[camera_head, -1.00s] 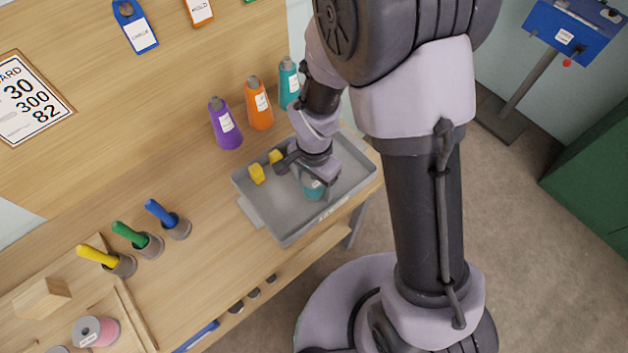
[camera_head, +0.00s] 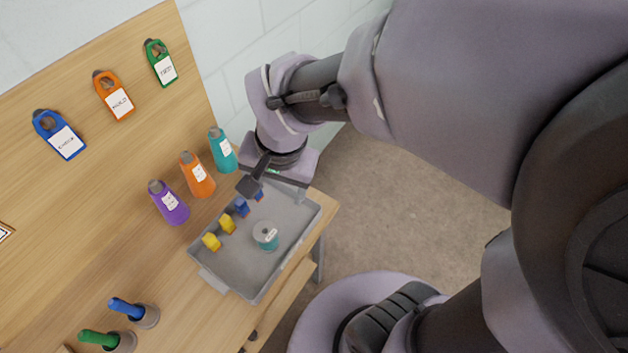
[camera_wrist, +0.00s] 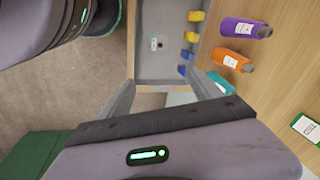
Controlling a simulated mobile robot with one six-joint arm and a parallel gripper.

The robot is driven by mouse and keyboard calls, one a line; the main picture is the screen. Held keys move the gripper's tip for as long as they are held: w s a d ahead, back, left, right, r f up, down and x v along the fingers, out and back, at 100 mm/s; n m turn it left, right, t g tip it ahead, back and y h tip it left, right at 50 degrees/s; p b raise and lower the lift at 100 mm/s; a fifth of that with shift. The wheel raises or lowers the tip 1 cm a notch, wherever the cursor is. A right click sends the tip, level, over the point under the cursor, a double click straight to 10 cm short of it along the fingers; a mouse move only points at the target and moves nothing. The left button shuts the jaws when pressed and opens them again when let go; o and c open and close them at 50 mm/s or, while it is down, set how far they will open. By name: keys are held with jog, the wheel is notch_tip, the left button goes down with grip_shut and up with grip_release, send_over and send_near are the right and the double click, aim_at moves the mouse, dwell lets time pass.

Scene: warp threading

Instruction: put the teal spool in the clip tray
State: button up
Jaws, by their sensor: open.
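The teal spool (camera_head: 266,236) stands upright in the grey clip tray (camera_head: 250,287), on its floor towards the right side, apart from the clips. Its pale top also shows in the wrist view (camera_wrist: 155,43). My gripper (camera_head: 262,183) is above the far end of the tray, clear of the spool. In the wrist view its two fingers (camera_wrist: 161,95) are spread apart with nothing between them. Yellow clips (camera_head: 227,224) and blue clips (camera_head: 241,207) sit along the tray's left side.
Purple (camera_head: 170,203), orange (camera_head: 197,176) and teal (camera_head: 222,151) bottles stand left of the tray. Blue-handled (camera_head: 133,310) and green-handled (camera_head: 105,340) tools stand in holders at the lower left. Tags hang on the board behind. Open floor (camera_head: 420,200) lies right of the bench.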

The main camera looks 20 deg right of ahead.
jog(key=s+d+r+n+t, duration=0.2)
jog(key=s+r+t, duration=0.1)
jog(key=s+r, duration=0.5)
jog(key=shift+s+d+r+n+y, duration=0.25)
jog(key=shift+r+n+y, duration=0.15)
jog(key=shift+r, duration=0.15)
jog(key=shift+f+b, duration=0.55)
